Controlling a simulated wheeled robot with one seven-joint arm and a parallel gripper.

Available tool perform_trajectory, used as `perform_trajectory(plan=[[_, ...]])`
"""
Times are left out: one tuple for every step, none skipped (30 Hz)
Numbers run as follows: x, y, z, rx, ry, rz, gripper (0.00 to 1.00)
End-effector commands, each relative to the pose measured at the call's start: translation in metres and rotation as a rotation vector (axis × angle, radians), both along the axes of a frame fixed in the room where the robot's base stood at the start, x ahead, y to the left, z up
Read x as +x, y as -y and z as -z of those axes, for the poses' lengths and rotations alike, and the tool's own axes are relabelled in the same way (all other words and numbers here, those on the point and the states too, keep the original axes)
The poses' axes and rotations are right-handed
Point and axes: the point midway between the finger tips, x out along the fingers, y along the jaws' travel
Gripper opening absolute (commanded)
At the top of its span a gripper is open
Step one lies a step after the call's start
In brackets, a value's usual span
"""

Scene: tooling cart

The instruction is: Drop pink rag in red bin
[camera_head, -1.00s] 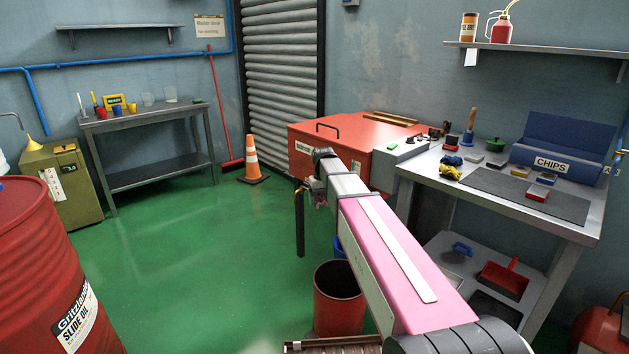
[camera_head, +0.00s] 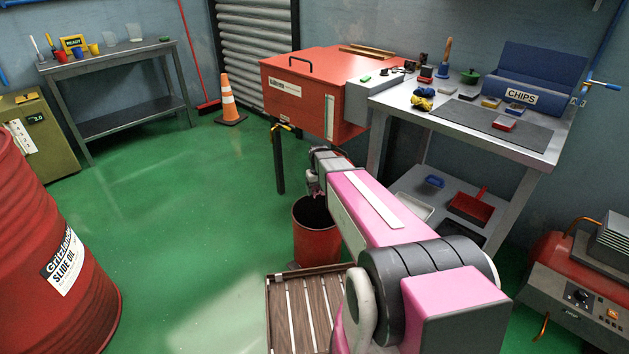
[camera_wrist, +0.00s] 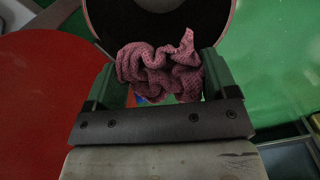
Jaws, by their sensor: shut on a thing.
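The pink rag (camera_wrist: 160,70) is crumpled between the two fingers of my gripper (camera_wrist: 157,78) in the wrist view. My gripper is shut on it. The rag also shows as a small pinkish bit at the end of my arm in the head view (camera_head: 313,186). The red bin (camera_head: 317,240) stands upright on the green floor, and my gripper (camera_head: 315,182) is above its far rim. In the wrist view the bin's dark round opening (camera_wrist: 155,12) lies just beyond the rag, which overlaps its near edge. The bin's bottom is hidden in shadow.
A metal workbench (camera_head: 540,150) with a blue chips tray (camera_head: 535,75) stands at right. A red machine cabinet (camera_head: 310,85) is behind the bin. A red oil drum (camera_head: 60,240) stands at left. A slatted wooden pallet (camera_head: 300,310) lies before the bin. Green floor is free at left-centre.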

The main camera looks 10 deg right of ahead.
Motion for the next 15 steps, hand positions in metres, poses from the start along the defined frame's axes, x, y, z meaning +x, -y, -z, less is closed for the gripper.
perform_trajectory(plan=[[0.0, 0.001, 0.002, 0.0, 0.0, 0.0, 0.57], [0.0, 0.001, 0.004, 0.0, 0.0, 0.0, 0.57], [0.0, 0.001, 0.006, 0.0, 0.0, 0.0, 0.57], [0.0, 0.001, 0.007, 0.0, 0.0, 0.0, 0.57], [0.0, 0.001, 0.009, 0.0, 0.0, 0.0, 0.57], [0.0, 0.001, 0.012, 0.0, 0.0, 0.0, 0.57], [0.0, 0.001, 0.015, 0.0, 0.0, 0.0, 0.57], [0.001, 0.001, 0.018, 0.0, 0.0, 0.0, 0.57], [0.0, 0.0, 0.022, 0.0, 0.0, 0.0, 0.57], [0.0, 0.0, 0.025, 0.0, -0.001, 0.0, 0.57], [0.0, 0.0, 0.029, 0.0, -0.001, 0.0, 0.57], [0.0, 0.0, 0.033, 0.0, -0.001, 0.0, 0.57], [0.0, 0.0, 0.036, 0.0, -0.001, 0.0, 0.57], [0.001, 0.0, 0.038, 0.0, -0.001, 0.0, 0.57], [0.001, 0.0, 0.043, 0.0, -0.001, 0.0, 0.57]])
